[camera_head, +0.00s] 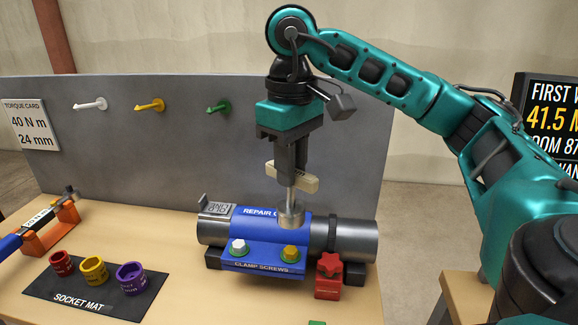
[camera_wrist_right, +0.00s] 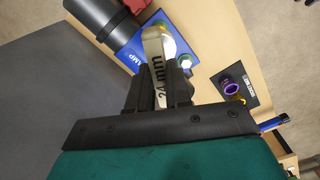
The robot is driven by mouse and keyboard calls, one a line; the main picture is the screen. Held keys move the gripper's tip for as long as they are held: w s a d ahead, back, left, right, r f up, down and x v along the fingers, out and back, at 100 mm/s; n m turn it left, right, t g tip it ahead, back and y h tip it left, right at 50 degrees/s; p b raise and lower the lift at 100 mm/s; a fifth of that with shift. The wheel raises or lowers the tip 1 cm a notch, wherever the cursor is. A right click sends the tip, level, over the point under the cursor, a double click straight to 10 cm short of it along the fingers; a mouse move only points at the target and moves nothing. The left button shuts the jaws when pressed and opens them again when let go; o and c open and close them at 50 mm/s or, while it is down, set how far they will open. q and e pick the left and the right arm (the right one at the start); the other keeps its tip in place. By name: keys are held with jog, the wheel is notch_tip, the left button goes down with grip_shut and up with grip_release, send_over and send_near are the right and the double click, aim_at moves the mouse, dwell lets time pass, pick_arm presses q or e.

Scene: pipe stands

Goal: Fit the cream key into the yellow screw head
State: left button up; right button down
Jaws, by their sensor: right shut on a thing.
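My right gripper (camera_head: 291,172) points down and is shut on the cream key (camera_head: 308,184) by its crossbar handle. The key hangs upright, with a metal shaft and a wide round metal socket at its lower end. In the right wrist view the key (camera_wrist_right: 158,72) reads "24 mm". The yellow screw head (camera_head: 290,251) sits on a green washer on the blue clamp (camera_head: 258,252), right of a white screw head (camera_head: 238,246). In the head view the socket shows just above the yellow head, with a gap between them. My left gripper is not in view.
The clamp wraps a grey pipe (camera_head: 355,240) on dark supports. A red valve-like block (camera_head: 328,272) stands right of it. A socket mat (camera_head: 45,287) holds red, yellow and purple sockets at left. A torque wrench (camera_head: 40,222) lies on an orange stand. A grey panel (camera_head: 160,160) with pegs stands behind.

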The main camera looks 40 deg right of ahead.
aim_at(291, 206)
notch_tip(291, 206, down, 6)
jog(key=b, duration=0.5)
jog(key=shift+r, duration=0.15)
dwell(0.6)
jog(key=shift+r, duration=0.1)
dwell(0.4)
jog(key=shift+f+b, duration=1.4)
jog(key=shift+f, duration=0.15)
jog(key=c, duration=1)
grip_release()
notch_tip(291, 206, up, 5)
jog(key=p, duration=0.5)
jog(key=shift+r, duration=0.15)
